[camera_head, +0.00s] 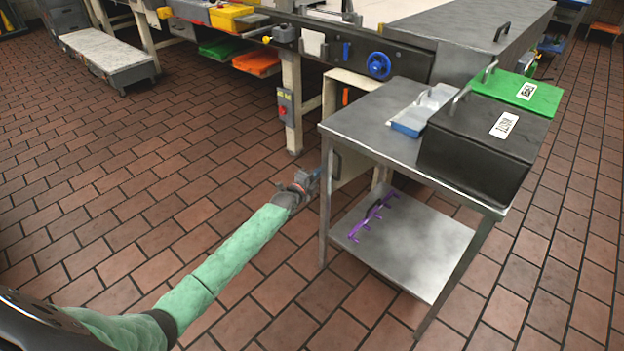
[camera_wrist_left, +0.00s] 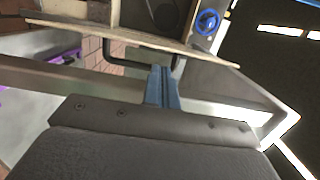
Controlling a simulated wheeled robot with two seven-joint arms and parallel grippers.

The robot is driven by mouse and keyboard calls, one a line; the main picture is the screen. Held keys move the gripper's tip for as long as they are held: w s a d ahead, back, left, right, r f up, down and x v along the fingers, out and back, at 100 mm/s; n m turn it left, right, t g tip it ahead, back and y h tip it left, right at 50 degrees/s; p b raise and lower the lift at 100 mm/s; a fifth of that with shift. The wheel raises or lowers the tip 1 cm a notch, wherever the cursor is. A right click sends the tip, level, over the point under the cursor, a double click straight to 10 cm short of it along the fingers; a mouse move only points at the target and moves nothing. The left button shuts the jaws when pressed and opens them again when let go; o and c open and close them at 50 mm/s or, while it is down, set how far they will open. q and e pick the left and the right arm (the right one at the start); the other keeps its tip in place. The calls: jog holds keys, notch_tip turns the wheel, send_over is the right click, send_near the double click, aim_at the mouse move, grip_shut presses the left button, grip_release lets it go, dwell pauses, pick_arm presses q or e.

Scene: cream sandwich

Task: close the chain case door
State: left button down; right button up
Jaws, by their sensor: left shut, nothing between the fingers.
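The chain case door looks like the cream panel (camera_head: 350,168) with a dark bar handle, low on the conveyor machine and partly behind the steel table. In the left wrist view the door (camera_wrist_left: 130,38) is seen nearly edge-on and stands out from the machine, so it looks open. Its black handle (camera_wrist_left: 104,52) is on the near side. My left gripper (camera_head: 316,178) is at the end of the green-sleeved arm, just left of the door. Its blue fingers (camera_wrist_left: 162,76) are shut and empty, close to the handle's right end; I cannot tell whether they touch. My right gripper is out of view.
The steel table (camera_head: 375,118) with a lower shelf (camera_head: 420,250) stands right of my left gripper, its leg close by. It bears a black box (camera_head: 480,150), a green box (camera_head: 515,90) and a blue-white tray (camera_head: 420,115).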

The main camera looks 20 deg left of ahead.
pick_arm(q)
jog(key=shift+x, duration=1.9)
jog(key=shift+a, duration=0.15)
